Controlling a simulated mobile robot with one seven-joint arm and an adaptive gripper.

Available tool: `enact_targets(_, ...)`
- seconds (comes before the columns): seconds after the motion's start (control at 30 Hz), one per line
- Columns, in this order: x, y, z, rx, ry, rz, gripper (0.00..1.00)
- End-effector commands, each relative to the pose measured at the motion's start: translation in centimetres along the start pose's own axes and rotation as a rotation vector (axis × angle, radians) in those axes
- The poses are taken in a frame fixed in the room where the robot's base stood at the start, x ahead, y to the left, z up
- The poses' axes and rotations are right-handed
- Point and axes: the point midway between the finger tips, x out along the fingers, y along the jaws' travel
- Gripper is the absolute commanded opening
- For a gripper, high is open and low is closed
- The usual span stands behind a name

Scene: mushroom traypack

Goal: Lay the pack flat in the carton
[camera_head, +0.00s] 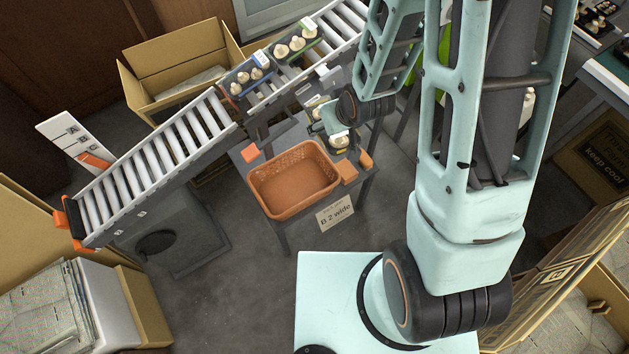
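A blue mushroom pack (245,79) sits on the roller conveyor, and a green-edged mushroom pack (297,44) sits farther up it. More pale mushrooms (340,142) show close to my gripper (332,122), beyond the orange basket. My arm and gripper cover much of that spot. I cannot tell whether the gripper touches or holds these mushrooms, or whether its fingers are open. An open carton (150,52) with raised flaps stands behind the conveyor, with greyish sheet material showing inside.
An empty orange basket (257,187) stands on a small grey table with a "B 2 wide" sign (335,212). The roller conveyor (150,157) runs diagonally across the left. Large cartons stand at lower left and right (560,258). Some floor (250,262) is clear before the basket.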

Motion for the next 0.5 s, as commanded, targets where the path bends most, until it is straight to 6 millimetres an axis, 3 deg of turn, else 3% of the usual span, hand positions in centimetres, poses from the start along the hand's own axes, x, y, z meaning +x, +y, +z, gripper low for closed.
enact_targets(0.03, 2.9, -2.2, 1.9, -0.034, 0.008, -0.033, 0.40)
enact_targets(0.2, 7.3, -7.1, 4.7, -0.140, 0.067, -0.116, 0.40)
enact_targets(0.5, 11.5, -10.8, 8.7, -0.238, 0.135, -0.204, 0.40)
